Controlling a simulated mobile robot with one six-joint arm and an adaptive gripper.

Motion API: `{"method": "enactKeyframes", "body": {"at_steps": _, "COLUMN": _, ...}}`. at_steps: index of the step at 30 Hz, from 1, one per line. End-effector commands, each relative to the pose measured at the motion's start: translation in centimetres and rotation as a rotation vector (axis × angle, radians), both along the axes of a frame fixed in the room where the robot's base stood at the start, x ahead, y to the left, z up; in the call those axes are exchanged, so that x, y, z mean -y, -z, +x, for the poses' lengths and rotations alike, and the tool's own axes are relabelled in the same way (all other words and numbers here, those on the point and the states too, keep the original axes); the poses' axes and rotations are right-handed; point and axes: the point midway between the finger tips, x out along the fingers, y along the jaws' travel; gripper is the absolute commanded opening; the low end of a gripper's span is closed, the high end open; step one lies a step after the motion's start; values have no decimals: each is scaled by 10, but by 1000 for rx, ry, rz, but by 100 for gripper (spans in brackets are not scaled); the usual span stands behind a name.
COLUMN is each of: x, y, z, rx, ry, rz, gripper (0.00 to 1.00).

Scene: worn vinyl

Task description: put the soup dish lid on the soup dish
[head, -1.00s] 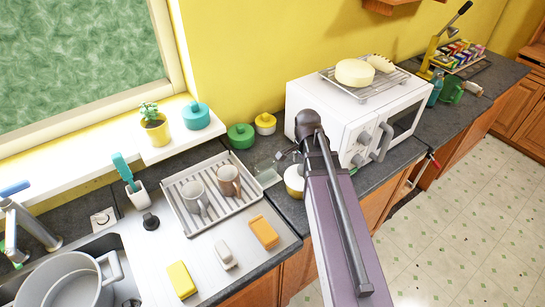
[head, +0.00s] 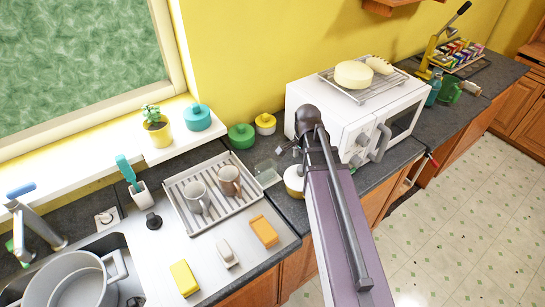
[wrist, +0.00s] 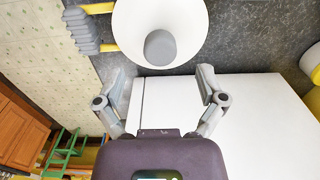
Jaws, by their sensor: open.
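A white round lid-like piece with a grey knob (wrist: 160,25) fills the top of the wrist view; I take it for the soup dish lid. My gripper (wrist: 160,72) is open, its two fingers spread just below the piece's near edge, with nothing between them. In the head view my gripper (head: 288,148) is small and partly hidden by my arm, left of the microwave. A white rounded piece (head: 292,180) stands on the counter beside my arm, which covers part of it. I cannot clearly make out the soup dish itself.
The white microwave (head: 305,97) stands close to my gripper, a rack with pale food on top. A dish rack (head: 190,222) with two mugs lies to the left. Green (head: 241,137) and yellow (head: 265,124) lidded pots stand by the wall. A grey pot (head: 85,285) is in the sink.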

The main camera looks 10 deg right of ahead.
Motion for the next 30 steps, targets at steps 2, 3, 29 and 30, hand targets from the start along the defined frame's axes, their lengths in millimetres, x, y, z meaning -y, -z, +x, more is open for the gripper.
{"method": "enactKeyframes", "body": {"at_steps": 2, "x": 0, "y": -4, "z": 0, "rx": 0, "ry": 0, "rz": 0, "gripper": 90}}
{"method": "enactKeyframes", "body": {"at_steps": 3, "x": 0, "y": -5, "z": 0, "rx": 0, "ry": 0, "rz": 0, "gripper": 90}}
{"method": "enactKeyframes", "body": {"at_steps": 29, "x": 0, "y": -29, "z": 0, "rx": 0, "ry": 0, "rz": 0, "gripper": 90}}
{"method": "enactKeyframes", "body": {"at_steps": 30, "x": 0, "y": -30, "z": 0, "rx": 0, "ry": 0, "rz": 0, "gripper": 90}}
